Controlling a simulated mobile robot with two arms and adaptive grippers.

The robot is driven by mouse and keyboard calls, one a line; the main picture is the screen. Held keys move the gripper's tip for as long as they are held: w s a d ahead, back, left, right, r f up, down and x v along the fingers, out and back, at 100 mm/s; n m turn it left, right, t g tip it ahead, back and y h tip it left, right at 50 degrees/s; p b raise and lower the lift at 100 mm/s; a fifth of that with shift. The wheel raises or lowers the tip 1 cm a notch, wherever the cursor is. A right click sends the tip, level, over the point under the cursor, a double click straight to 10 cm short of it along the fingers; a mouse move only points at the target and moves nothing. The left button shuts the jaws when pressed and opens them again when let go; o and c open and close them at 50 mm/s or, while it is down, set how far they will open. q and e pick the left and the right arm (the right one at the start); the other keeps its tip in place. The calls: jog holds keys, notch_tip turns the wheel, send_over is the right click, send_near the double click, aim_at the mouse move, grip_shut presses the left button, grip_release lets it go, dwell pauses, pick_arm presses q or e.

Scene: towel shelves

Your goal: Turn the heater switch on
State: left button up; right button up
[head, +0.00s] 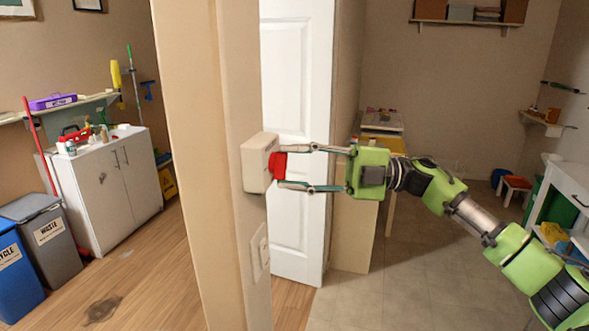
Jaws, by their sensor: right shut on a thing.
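The heater switch is a cream box (256,163) on the edge of the wall in the middle of the head view. A red switch part (278,164) sticks out from its right side. My right gripper (279,167) reaches in from the right, with one finger above and one below the red part. It is shut on the red part, and the fingertips are close to the box. The exact contact and the switch position are hard to make out. My left gripper is not in view.
A white light-switch plate (260,251) is on the wall below the box. A white door (298,140) stands behind the gripper. A white cabinet (106,190) and bins (43,240) stand at the left. Tiled floor is open at the lower right.

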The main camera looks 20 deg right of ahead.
jog(key=shift+n+g+h, duration=0.3)
jog(key=shift+n+h, duration=0.4)
jog(key=shift+n, duration=0.9)
jog(key=o, duration=1.1)
jog(key=d, duration=0.4)
jog(key=s+d, duration=0.1)
jog(key=d, duration=0.3)
jog(key=s+d, duration=0.1)
jog(key=d, duration=0.2)
jog(key=shift+s+d, duration=0.2)
jog(key=shift+d, duration=0.2)
